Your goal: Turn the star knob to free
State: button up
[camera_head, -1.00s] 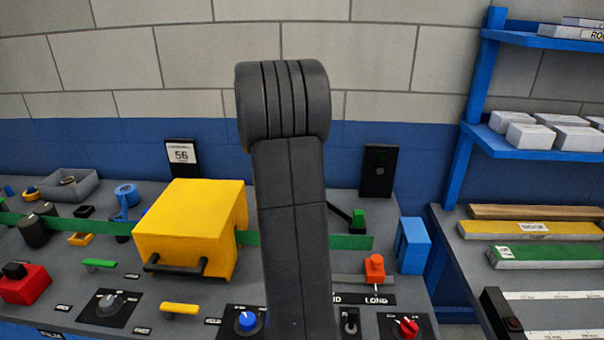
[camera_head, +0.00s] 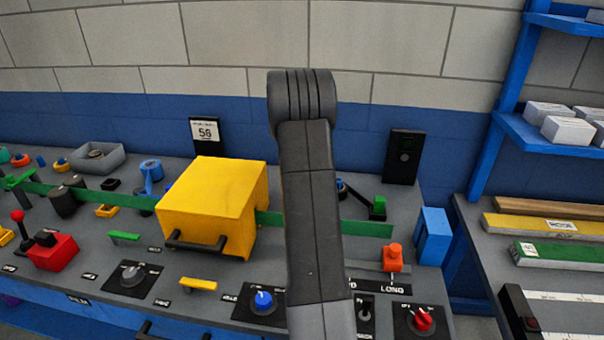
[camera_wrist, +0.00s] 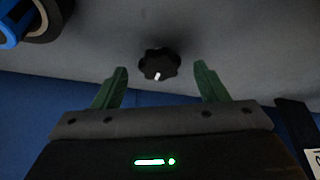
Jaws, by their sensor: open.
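The star knob (camera_wrist: 159,64) is a black lobed knob with a small white mark on its lower edge, on the grey panel in the wrist view. My gripper (camera_wrist: 161,68) has two green fingers spread apart, one on each side of the knob in the picture, with clear gaps. Nothing is held. I cannot tell how far the fingertips are above the knob. In the head view my arm hides both the knob and the gripper. No label for the knob's positions is readable.
A blue and black round part (camera_wrist: 30,20) is at the wrist view's upper left. In the head view a yellow housing (camera_head: 205,205) stands left of my arm. A black switch box (camera_head: 404,157) and a blue block (camera_head: 434,236) stand to its right.

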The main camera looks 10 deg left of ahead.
jog(key=shift+w+a+f, duration=0.1)
jog(key=shift+w+f, duration=0.1)
jog(key=shift+f, duration=0.35)
jog(key=c, duration=1)
